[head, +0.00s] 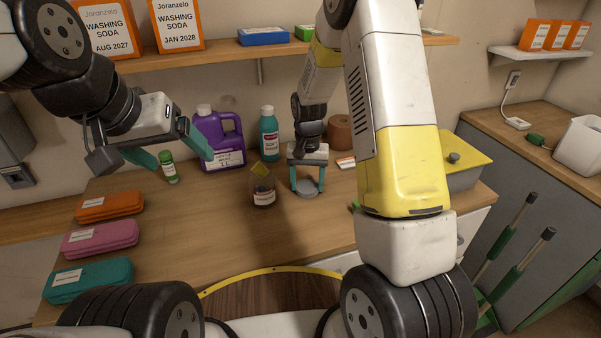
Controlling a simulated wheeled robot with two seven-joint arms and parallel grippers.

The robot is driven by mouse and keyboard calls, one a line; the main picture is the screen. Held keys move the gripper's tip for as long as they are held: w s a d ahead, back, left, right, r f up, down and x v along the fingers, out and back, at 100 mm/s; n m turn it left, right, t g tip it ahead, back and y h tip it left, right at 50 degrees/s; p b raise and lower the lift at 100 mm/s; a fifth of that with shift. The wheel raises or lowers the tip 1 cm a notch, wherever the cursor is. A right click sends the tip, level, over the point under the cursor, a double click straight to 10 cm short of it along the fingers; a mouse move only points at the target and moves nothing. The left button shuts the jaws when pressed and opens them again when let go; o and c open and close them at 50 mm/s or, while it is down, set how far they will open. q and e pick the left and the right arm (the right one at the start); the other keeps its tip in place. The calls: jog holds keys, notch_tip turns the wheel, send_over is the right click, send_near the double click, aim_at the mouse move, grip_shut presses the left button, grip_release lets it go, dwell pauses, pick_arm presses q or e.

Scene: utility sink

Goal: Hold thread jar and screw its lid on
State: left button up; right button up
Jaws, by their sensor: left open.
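The thread jar (263,192) is a small clear jar with a label and dark contents, standing upright on the wooden counter. Something yellow shows at its top. A round grey lid (308,188) is to the right of the jar, apart from it. My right gripper (308,187) points down over the lid, with one teal finger on each side. I cannot tell whether the fingers press on its rim or whether it rests on the counter. My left gripper (176,152) is open and empty, up and to the left of the jar.
A small green bottle (169,168), a purple jug (221,140) and a teal bottle (269,135) stand at the back. Orange (109,205), pink (100,238) and teal (88,280) cases lie at the left. The counter in front of the jar is clear.

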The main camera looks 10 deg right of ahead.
aim_at(307, 186)
jog(key=c, duration=0.4)
jog(key=shift+o, duration=0.2)
jog(key=shift+r, duration=0.5)
notch_tip(307, 186, up, 2)
jog(key=shift+r, duration=0.15)
jog(key=shift+s+a+r, duration=0.15)
jog(key=shift+s+r, duration=0.05)
jog(key=shift+s, duration=0.4)
jog(key=s+a, duration=0.1)
jog(key=s, duration=0.3)
jog(key=s+a+r, duration=0.1)
jog(key=s+a, duration=0.1)
jog(key=s, duration=0.3)
jog(key=s+a, duration=0.1)
jog(key=s, duration=0.4)
jog(key=shift+s+a+r, duration=0.1)
jog(key=shift+a+r, duration=0.05)
